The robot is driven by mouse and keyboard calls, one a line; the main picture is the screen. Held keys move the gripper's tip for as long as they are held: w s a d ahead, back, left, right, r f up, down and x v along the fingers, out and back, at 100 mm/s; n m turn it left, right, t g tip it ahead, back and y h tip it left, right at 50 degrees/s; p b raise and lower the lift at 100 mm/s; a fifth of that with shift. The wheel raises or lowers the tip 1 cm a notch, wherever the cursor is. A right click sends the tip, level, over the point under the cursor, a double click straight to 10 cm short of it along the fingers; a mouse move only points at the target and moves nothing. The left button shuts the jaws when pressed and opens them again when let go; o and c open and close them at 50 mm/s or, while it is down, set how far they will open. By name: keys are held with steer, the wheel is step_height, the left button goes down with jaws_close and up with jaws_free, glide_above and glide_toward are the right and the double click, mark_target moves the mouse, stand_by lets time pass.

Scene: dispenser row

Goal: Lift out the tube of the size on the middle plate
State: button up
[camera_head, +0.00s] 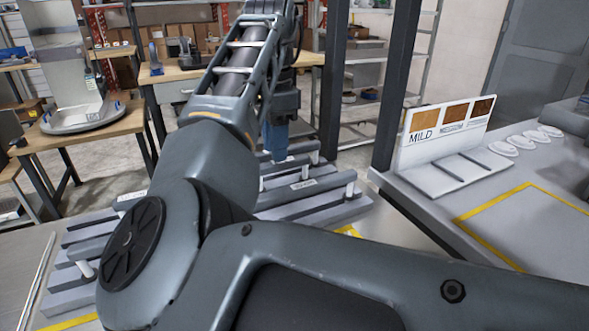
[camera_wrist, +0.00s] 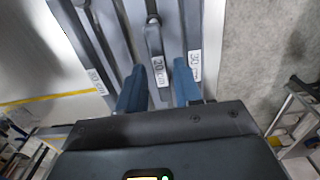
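The dispenser row (camera_head: 318,205) is a grey rack of long sloping channels, partly hidden behind my arm in the head view. In the wrist view three white size plates show. The middle plate (camera_wrist: 160,72) appears to read 20 cm; the right plate (camera_wrist: 195,65) looks like 30 cm, and the left plate (camera_wrist: 97,82) is too blurred to be sure. A dark grey tube-like bar (camera_wrist: 154,40) runs down the middle channel above the middle plate. My gripper (camera_wrist: 160,90) has its blue fingers apart on either side of the middle plate. Any contact cannot be told.
A grey counter (camera_head: 545,165) at right carries a sign board (camera_head: 446,130) with brown swatches and the word MILD, and several white discs (camera_head: 525,140). Wooden tables (camera_head: 130,120) and shelves stand behind. Floor shows between the table and the rack.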

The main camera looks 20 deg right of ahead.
mark_target(279, 170)
steer(key=f, duration=0.7)
steer(key=shift+s+d+f+b, duration=0.1)
steer(key=shift+d+f+b, duration=0.15)
steer(key=shift+f+b, duration=0.1)
jaws_close()
